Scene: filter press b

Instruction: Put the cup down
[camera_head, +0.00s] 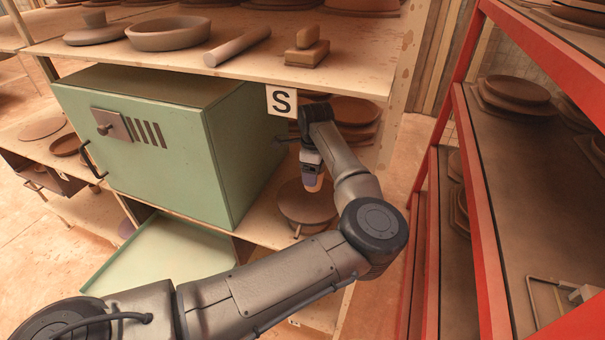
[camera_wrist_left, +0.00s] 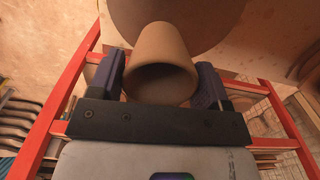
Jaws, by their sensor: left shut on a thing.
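My left gripper (camera_head: 311,172) is shut on a tan clay cup (camera_head: 314,183). In the left wrist view the cup (camera_wrist_left: 161,55) sits between the two dark fingers, its open mouth turned towards the camera. In the head view the gripper hides most of the cup. The cup is over a round brown clay piece (camera_head: 307,207) on the wooden shelf beside the green kiln. I cannot tell whether the cup touches it. My right gripper is out of view.
The green box-shaped kiln (camera_head: 145,140) stands just left of the gripper. An upper shelf (camera_head: 215,75) holds clay pieces, and a sign marked S (camera_head: 282,101) hangs at its edge. Stacked brown discs (camera_head: 352,112) are behind my arm. A red rack (camera_head: 475,190) stands at the right.

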